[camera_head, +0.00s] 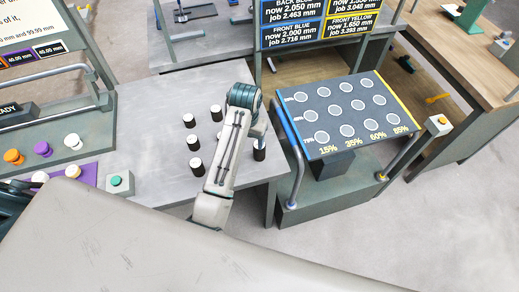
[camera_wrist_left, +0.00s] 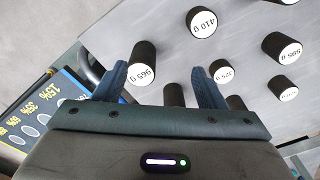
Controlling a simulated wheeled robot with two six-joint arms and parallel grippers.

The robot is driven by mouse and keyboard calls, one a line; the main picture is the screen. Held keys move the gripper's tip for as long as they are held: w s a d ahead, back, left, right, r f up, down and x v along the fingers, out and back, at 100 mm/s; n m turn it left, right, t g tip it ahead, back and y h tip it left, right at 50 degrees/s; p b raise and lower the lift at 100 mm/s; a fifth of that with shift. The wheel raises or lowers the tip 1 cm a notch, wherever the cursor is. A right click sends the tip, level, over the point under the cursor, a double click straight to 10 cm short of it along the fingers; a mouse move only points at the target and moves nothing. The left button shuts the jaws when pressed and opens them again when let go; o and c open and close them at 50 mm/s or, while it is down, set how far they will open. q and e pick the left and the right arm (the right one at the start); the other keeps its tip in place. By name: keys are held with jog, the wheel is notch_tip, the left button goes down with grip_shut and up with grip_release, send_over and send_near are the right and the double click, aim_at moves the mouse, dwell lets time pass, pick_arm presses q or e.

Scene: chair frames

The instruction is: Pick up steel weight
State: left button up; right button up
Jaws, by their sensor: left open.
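Several dark cylindrical weights with white labelled tops stand on the grey table (camera_head: 150,95). One weight (camera_head: 259,151) stands near the table's right edge, under my left gripper (camera_head: 258,132). In the left wrist view my left gripper (camera_wrist_left: 160,72) is open, with blue fingers apart. A weight with a top reading about 965 g (camera_wrist_left: 143,60) appears between the fingers, closer to the left one; I cannot tell whether they touch. A weight reading about 410 g (camera_wrist_left: 203,22) and others stand beyond. My right gripper is not in view.
A dark panel with round marks and percentages (camera_head: 345,115) stands on a cart right of the table, with a blue-grey rail between. Other weights (camera_head: 196,166) stand left of my arm. Coloured knobs (camera_head: 43,148) are on the far left bench.

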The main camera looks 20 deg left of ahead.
pick_arm(q)
jog(key=w, duration=0.1)
jog(key=w+d+r, duration=0.2)
jog(key=shift+w, duration=0.15)
jog(key=shift+w+d, duration=0.15)
jog(key=shift+w, duration=0.05)
jog(key=shift+f+p, duration=0.3)
jog(key=shift+f, duration=0.05)
notch_tip(320, 180, down, 4)
jog(key=shift+f+p, duration=0.15)
jog(key=shift+p, duration=0.35)
jog(key=f+p, duration=0.1)
jog(key=f, duration=0.2)
jog(key=f+p, duration=0.1)
jog(key=shift+s+d+f+p, duration=0.15)
jog(key=shift+s+f+p, duration=0.2)
jog(key=shift+f, duration=0.35)
jog(key=shift+w, duration=0.1)
grip_shut()
jog(key=shift+r, duration=0.1)
